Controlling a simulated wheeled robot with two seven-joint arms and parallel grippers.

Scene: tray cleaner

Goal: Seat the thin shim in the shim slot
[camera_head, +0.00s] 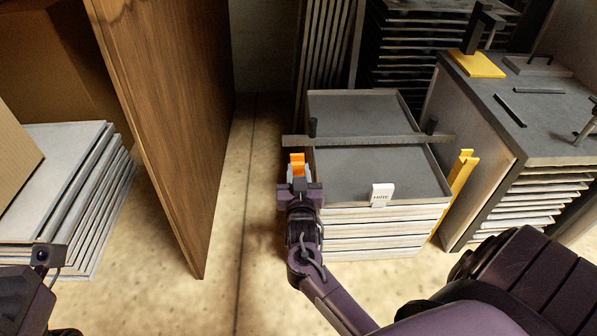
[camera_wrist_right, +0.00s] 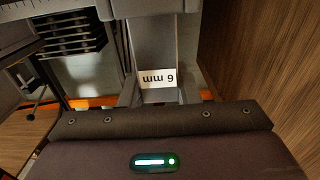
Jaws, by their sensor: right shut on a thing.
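My right gripper (camera_head: 297,172) is at the left edge of the middle tray stack, near the left end of a long grey bar. It is shut on a grey piece (camera_wrist_right: 157,50) with a white label that seems to read "6 mm", upside down. In the wrist view the piece runs away from me between the fingers. In the head view orange shows at the fingertips, and the held piece is mostly hidden. I cannot tell which opening is the shim slot. My left arm's wrist shows at the lower left; its fingers are out of frame.
The grey bar (camera_head: 370,140) lies across the top tray (camera_head: 345,105). A small white tag (camera_head: 381,195) stands at its front edge. A yellow part (camera_head: 458,190) leans between the stack and the grey cabinet (camera_head: 480,130). A wooden panel (camera_head: 165,120) stands left; bare floor (camera_head: 243,200) lies between.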

